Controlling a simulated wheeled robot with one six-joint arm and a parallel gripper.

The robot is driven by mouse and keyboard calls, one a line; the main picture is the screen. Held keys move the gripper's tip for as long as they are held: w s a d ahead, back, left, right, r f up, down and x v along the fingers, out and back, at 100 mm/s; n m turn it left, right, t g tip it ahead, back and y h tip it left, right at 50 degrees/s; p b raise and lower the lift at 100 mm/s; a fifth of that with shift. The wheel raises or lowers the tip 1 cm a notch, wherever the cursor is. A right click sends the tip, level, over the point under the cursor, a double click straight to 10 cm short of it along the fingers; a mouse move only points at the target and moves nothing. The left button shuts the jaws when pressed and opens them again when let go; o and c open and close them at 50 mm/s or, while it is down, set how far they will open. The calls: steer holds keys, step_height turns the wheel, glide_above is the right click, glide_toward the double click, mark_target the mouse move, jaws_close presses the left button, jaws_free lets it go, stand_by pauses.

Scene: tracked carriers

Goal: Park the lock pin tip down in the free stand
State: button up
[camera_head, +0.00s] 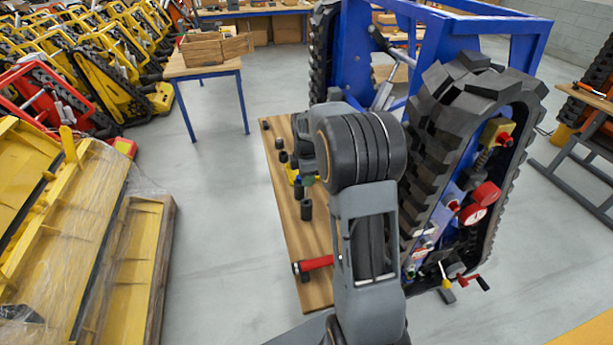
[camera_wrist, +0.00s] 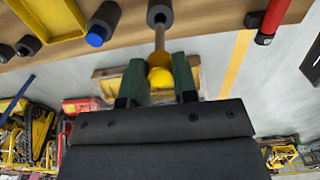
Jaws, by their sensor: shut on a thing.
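The lock pin (camera_wrist: 160,77) has a yellow knob and a thin, brownish shaft. My gripper (camera_wrist: 159,63) is shut on the knob, between two green fingers in the wrist view. The shaft points to a black, hollow stand (camera_wrist: 159,9) at the top edge of the wrist view. The shaft end overlaps the stand's opening; I cannot tell whether the tip is inside or in front of it. Another black stand (camera_wrist: 105,17) has a blue end in it.
A wooden bench top (camera_head: 282,215) carries several black cylinders (camera_head: 306,210), a yellow tray (camera_wrist: 45,18) and a red-handled tool (camera_head: 315,263). A tracked carrier (camera_head: 440,150) stands close on the right. Open floor (camera_head: 215,240) lies left of the bench.

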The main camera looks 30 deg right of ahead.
mark_target(307, 198)
steer(key=shift+f+b, duration=2.95)
steer(key=shift+f, duration=1.55)
steer(key=o, duration=1)
step_height(307, 198, up, 14)
steer(key=shift+f, duration=0.1)
